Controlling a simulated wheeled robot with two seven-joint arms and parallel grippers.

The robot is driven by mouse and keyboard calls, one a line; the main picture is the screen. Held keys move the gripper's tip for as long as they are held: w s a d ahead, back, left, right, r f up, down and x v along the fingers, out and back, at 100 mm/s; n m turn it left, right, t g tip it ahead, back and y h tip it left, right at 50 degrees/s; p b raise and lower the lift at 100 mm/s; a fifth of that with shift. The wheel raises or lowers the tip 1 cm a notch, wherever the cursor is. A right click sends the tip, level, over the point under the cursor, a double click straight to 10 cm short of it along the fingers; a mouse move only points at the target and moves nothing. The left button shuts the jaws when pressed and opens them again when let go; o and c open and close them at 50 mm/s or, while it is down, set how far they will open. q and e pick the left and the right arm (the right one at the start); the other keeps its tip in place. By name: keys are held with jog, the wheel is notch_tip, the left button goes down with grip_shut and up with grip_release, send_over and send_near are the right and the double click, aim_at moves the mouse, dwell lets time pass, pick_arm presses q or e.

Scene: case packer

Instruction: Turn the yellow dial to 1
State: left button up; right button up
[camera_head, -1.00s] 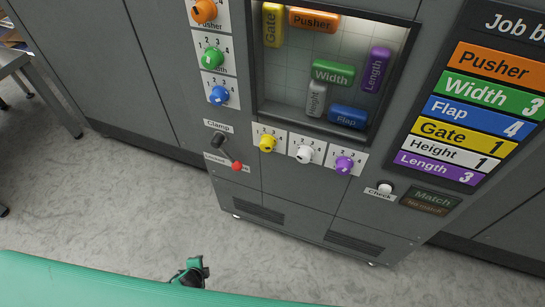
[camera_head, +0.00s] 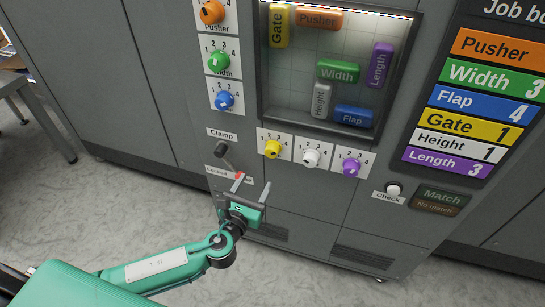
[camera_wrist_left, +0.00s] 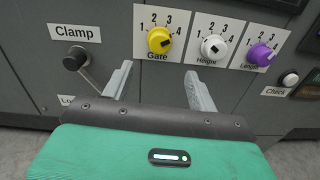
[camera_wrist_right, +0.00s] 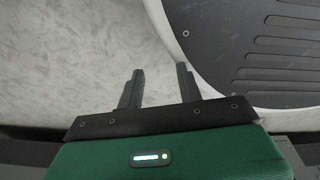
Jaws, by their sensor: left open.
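The yellow dial (camera_head: 272,149), labelled Gate, is on the machine front below the window, leftmost in a row of three dials. It shows larger in the left wrist view (camera_wrist_left: 159,40), with numbers 1 to 4 around it and a dark mark on its face. I cannot tell surely which number it points to. My left gripper (camera_head: 252,186) is open and empty, below the yellow dial and apart from it. In the left wrist view its fingers (camera_wrist_left: 158,75) point up toward the panel, under the dial. My right gripper (camera_wrist_right: 160,72) is open and empty over the floor.
A white dial (camera_head: 311,158) and a purple dial (camera_head: 351,167) sit right of the yellow one. The clamp lever (camera_head: 222,150) is close on the left, its red end near my left fingers. The job board gate row (camera_head: 466,126) reads 1. The lower sign (camera_head: 436,208) reads No match.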

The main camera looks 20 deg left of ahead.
aim_at(270, 154)
pick_arm(q)
jog(key=w, duration=0.8)
jog(key=w+p, duration=0.1)
jog(key=w, duration=0.4)
jog(key=shift+d, duration=0.4)
jog(key=c, duration=1)
